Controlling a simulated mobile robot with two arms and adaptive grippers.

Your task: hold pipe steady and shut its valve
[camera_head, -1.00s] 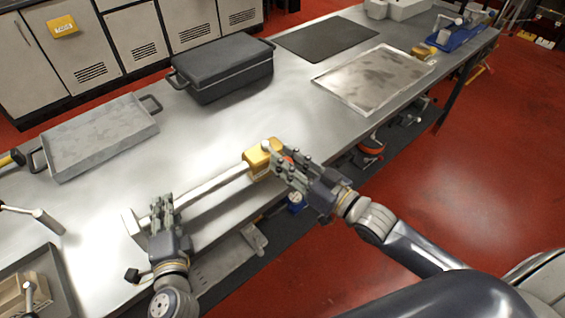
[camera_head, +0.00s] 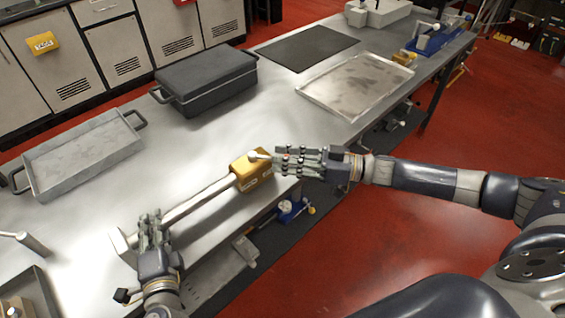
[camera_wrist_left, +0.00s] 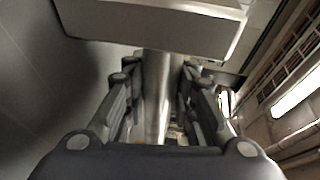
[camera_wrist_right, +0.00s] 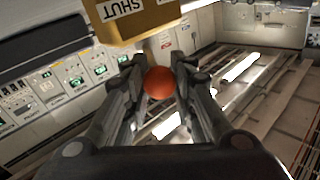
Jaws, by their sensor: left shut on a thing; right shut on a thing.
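A silver pipe (camera_head: 195,204) lies at a slant along the front of the bench, with an end block (camera_head: 124,247) at its left end. The block also shows in the left wrist view (camera_wrist_left: 155,25). A yellow valve body (camera_head: 250,172) is at its right end; its label reads SHUT in the right wrist view (camera_wrist_right: 130,18). My left gripper (camera_head: 150,222) is shut on the pipe near the end block. My right gripper (camera_head: 284,160) is shut on the valve lever's orange ball (camera_wrist_right: 159,83), just right of the valve body. The fingers mostly hide the lever in the head view.
A grey tray (camera_head: 30,190) and a dark lidded case (camera_head: 205,78) stand behind the pipe. A black mat (camera_head: 305,48) and a metal tray (camera_head: 310,93) lie farther back. The bench's front edge runs just under the pipe. Open red floor (camera_head: 400,235) lies in front.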

